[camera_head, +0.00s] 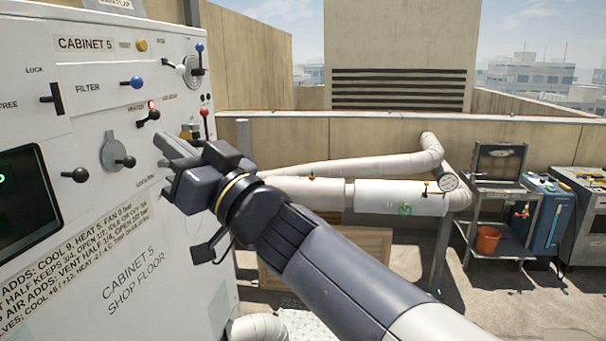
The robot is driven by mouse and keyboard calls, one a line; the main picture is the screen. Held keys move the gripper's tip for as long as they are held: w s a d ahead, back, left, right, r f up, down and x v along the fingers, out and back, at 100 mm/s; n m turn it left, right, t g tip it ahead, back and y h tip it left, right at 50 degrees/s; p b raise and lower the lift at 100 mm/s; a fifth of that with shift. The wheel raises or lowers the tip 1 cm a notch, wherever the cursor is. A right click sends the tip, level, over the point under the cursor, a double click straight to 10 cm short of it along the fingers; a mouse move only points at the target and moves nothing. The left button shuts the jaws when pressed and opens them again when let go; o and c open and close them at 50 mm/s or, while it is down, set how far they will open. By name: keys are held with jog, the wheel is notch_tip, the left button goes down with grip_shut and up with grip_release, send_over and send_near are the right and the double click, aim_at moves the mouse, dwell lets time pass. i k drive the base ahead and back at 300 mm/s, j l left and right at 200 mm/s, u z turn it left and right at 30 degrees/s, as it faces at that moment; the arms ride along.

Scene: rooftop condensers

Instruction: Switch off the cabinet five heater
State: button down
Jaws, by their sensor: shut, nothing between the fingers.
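The cabinet five panel (90,50) is a white upright front at the left, with "CABINET 5" printed on it. A small dark lever switch (148,116) sits beside a label that seems to read HEATER, though the print is tiny. A red lamp (152,104), which looks lit, is just above it. My gripper (166,142) is shut and empty. Its fingertips point at the panel, a little below and right of that switch, and look apart from it. Whether the fingertips touch the panel cannot be told. My gripper hides part of the panel's right side.
White pipes (400,197) run behind my arm. A cart (490,200) stands at the far right.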

aim_at(154, 115)
jog(key=k, duration=0.4)
jog(key=i, duration=1)
jog(key=i+l+u, duration=0.1)
jog(key=i, duration=0.3)
jog(key=i+l+u, duration=0.1)
jog(key=i+l, duration=0.2)
jog(key=k+j+z, duration=0.1)
jog(key=u, duration=0.1)
